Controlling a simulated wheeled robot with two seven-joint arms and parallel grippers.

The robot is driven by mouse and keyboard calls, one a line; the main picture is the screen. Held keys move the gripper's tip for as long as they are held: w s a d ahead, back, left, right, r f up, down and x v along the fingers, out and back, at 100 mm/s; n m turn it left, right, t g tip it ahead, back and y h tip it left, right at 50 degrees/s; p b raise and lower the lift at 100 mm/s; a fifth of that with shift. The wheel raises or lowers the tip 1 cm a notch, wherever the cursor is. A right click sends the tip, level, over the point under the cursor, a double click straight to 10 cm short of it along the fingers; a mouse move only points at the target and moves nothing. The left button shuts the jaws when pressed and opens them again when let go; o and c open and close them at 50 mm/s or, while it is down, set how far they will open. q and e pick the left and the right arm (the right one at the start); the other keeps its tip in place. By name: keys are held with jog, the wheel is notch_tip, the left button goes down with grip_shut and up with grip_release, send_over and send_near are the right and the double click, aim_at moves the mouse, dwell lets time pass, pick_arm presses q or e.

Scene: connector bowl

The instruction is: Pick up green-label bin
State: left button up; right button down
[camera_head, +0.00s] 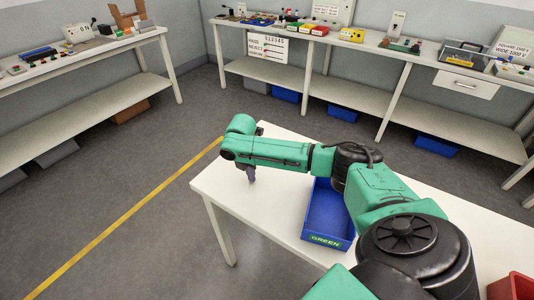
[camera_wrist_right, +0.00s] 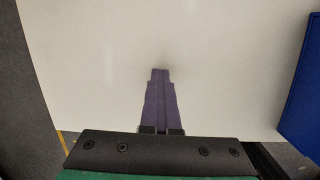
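The green-label bin (camera_head: 326,215) is a blue open-topped box with a green label reading "GREEN" on its near side. It sits on the white table in the head view. My right arm passes over its far part and hides some of it. The bin looks empty where I can see inside. A blue wall of it shows at the right edge of the right wrist view (camera_wrist_right: 303,98). My right gripper (camera_head: 252,181) points down over the table, left of the bin and apart from it. Its purple fingers (camera_wrist_right: 160,71) are together with nothing between them. My left gripper is not in view.
The white table (camera_head: 225,186) is clear left of the bin. A red bin (camera_head: 513,287) shows at the bottom right corner. Benches with assorted parts stand along the walls, with blue bins (camera_head: 343,113) below. A yellow line (camera_head: 130,226) crosses the floor.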

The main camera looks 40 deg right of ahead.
jog(key=c, duration=0.9)
grip_release()
jog(key=shift+c, duration=0.2)
